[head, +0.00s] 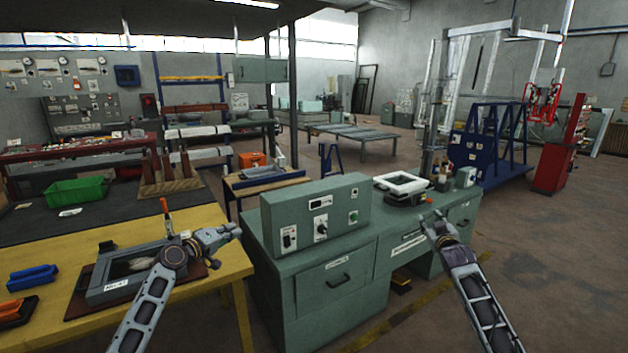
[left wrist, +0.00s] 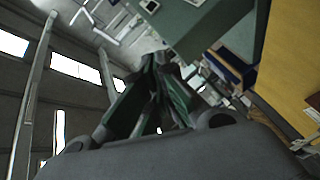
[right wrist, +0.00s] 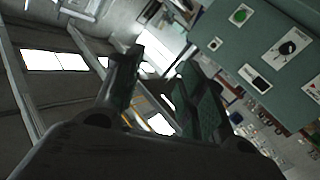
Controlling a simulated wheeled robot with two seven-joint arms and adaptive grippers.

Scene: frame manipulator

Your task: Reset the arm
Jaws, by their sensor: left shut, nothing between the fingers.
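My left gripper (head: 236,229) is held up over the right edge of the yellow table, left of the green control box. It is shut and empty; its fingers meet in the left wrist view (left wrist: 157,62). My right gripper (head: 430,218) is in front of the right part of the green bench. In the right wrist view its two fingers (right wrist: 160,80) stand apart with nothing between them. Both arms reach forward from the bottom of the head view, apart from each other.
A green control box (head: 315,215) stands on the green bench (head: 338,250) between my grippers. A white frame (head: 402,182) sits on a dark fixture there. The yellow table (head: 120,236) carries a grey frame (head: 98,292) and a blue clamp (head: 33,277). Floor is clear at right.

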